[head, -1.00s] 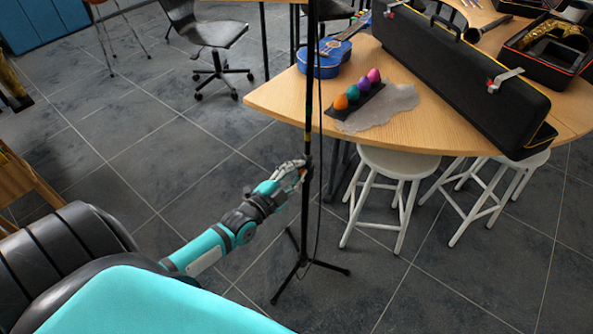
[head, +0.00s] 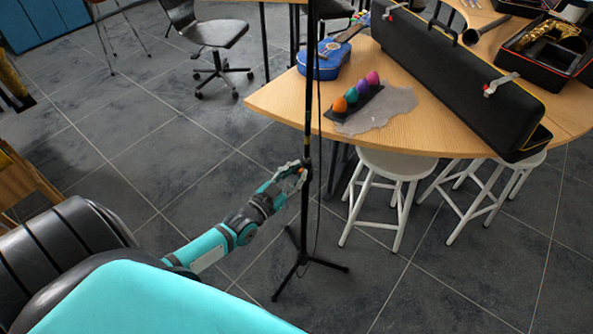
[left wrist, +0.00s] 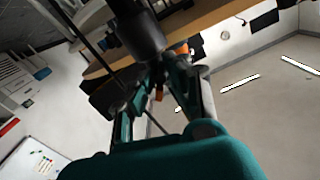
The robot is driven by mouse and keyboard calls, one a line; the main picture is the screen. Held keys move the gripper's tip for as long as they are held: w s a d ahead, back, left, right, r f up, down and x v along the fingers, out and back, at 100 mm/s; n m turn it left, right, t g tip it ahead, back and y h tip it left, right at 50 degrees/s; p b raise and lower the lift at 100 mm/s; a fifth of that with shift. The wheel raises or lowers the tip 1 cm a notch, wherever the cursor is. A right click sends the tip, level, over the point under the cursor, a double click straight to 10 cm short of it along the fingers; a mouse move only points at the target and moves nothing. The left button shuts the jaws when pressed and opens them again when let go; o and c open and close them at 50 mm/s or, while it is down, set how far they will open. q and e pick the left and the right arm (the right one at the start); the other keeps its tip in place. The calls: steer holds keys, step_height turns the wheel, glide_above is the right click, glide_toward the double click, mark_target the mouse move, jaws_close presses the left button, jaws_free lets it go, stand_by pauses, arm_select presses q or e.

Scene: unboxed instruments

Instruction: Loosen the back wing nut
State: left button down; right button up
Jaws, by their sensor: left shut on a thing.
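A black tripod stand (head: 304,215) stands upright on the floor in front of the table, its thin pole running up out of the head view. My left gripper (head: 302,169) is at the pole's joint, shut on a small orange part that looks like the wing nut. In the left wrist view, the black joint of the stand (left wrist: 138,35) is just beyond the fingers, and the orange wing nut (left wrist: 158,92) shows between them. The fingers cover part of the nut, so its exact angle cannot be told. My right gripper is not in view.
A wooden table (head: 275,100) holds a long black case (head: 450,75), a blue ukulele (head: 325,62) and several coloured egg shapes (head: 352,95). White stools (head: 397,165) stand right of the stand. A black office chair (head: 215,38) is behind.

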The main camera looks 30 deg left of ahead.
arm_select(q)
steer(key=n, duration=0.4)
steer(key=shift+n+p, duration=0.3)
steer(key=n, duration=0.3)
steer(key=shift+f+n, duration=0.1)
steer(key=shift+n, duration=0.3)
steer(key=n, duration=0.3)
steer(key=shift+n, duration=0.3)
steer(key=shift+a+n+b, duration=0.1)
steer(key=shift+n+b, duration=0.4)
steer(key=shift+n, duration=1.4)
steer(key=shift+f, duration=0.1)
steer(key=c, duration=1.3)
jaws_free()
steer(key=shift+c, duration=0.2)
steer(key=shift+o, duration=0.3)
steer(key=shift+s, duration=0.1)
